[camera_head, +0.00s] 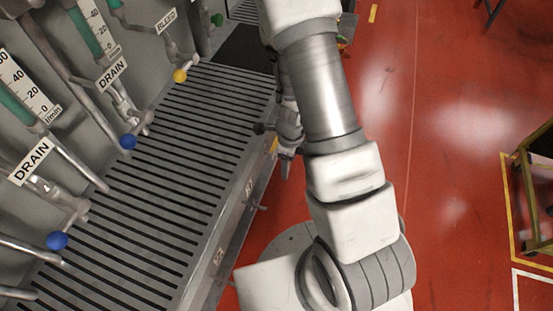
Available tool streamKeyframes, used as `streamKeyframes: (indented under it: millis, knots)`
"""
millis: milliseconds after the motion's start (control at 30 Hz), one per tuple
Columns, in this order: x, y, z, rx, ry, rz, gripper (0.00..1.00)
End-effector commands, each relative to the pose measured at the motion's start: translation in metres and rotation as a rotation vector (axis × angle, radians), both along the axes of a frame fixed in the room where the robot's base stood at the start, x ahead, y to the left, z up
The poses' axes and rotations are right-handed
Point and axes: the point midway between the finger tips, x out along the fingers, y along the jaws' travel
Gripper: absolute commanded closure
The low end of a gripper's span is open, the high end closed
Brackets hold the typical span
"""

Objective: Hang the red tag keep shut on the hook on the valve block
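My arm reaches up the middle of the view, and what looks like my gripper (286,165) points down beside the bench's front edge, partly behind the arm. It is too small and too hidden to tell whether it is open or shut, or whether it holds anything. I cannot make out the red "keep shut" tag. Drain and bleed lines with a blue knob (57,240), another blue knob (128,141) and a yellow knob (180,76) stand along the left. I cannot tell which part is the valve block or its hook.
A slatted grey bench (165,205) runs diagonally along the left, with small fittings on its front face. Flow gauges (30,95) and pipes stand behind it. Red floor (440,130) lies open to the right, up to a dark-framed cart (532,200) at the right edge.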

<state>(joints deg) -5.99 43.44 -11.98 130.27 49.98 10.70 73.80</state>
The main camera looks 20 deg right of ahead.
Motion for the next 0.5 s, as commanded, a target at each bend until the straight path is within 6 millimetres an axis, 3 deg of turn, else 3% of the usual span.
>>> streamKeyframes:
  millis: [233,300,500]
  knots:
    - [0.016,0.022,0.001,0.0,0.0,0.006,0.92]
    - [0.019,0.027,-0.006,0.0,0.002,0.003,0.92]
    - [0.021,0.03,-0.011,0.001,-0.001,0.0,0.92]
